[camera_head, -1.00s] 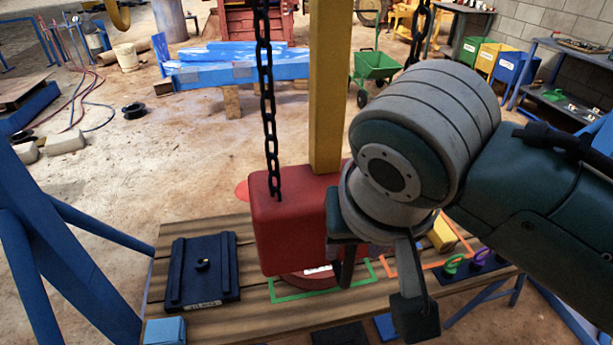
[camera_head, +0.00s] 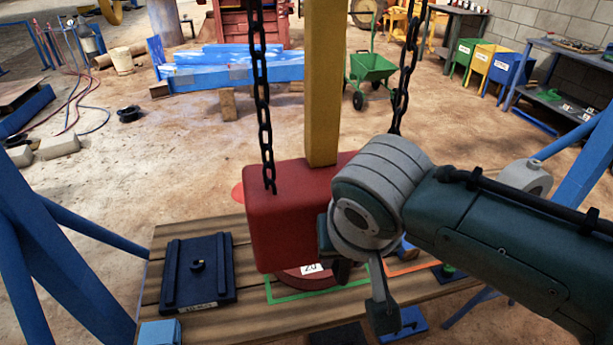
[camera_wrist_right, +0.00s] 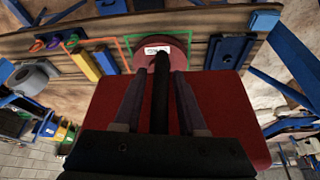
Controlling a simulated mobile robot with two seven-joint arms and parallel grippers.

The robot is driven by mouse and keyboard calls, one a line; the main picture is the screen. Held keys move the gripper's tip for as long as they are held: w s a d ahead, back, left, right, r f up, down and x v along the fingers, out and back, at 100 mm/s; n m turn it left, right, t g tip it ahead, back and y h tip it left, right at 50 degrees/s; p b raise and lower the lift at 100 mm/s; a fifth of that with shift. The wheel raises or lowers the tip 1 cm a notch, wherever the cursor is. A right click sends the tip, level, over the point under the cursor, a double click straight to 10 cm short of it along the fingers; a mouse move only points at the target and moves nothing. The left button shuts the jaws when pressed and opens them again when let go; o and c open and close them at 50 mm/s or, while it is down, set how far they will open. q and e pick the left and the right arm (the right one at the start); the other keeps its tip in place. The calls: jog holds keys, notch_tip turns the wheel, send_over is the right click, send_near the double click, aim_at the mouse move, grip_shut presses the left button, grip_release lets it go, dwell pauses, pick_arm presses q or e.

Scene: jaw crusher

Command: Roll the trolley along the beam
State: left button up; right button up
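The yellow beam (camera_head: 323,80) runs from the top edge down to a red block (camera_head: 290,215), which looks like the trolley body. Two dark chains (camera_head: 262,90) (camera_head: 404,80) run up beside the beam. My right gripper (camera_head: 362,285) is at the block's right side, its fingers apart. In the right wrist view its fingers (camera_wrist_right: 160,85) straddle a dark rod (camera_wrist_right: 160,100) in front of the red block (camera_wrist_right: 235,105), with gaps showing on both sides. A red disc labelled 20 (camera_head: 305,278) lies below the block, partly hidden by it. My left gripper is out of view.
A wooden table (camera_head: 235,320) carries a dark blue plate (camera_head: 198,270), a light blue block (camera_head: 160,332) and green and orange outlines. Blue frame legs (camera_head: 60,250) stand at the left. A blue trestle (camera_head: 240,68) and green cart (camera_head: 370,70) stand behind on open floor.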

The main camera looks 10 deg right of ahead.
grip_shut()
dwell(1.1)
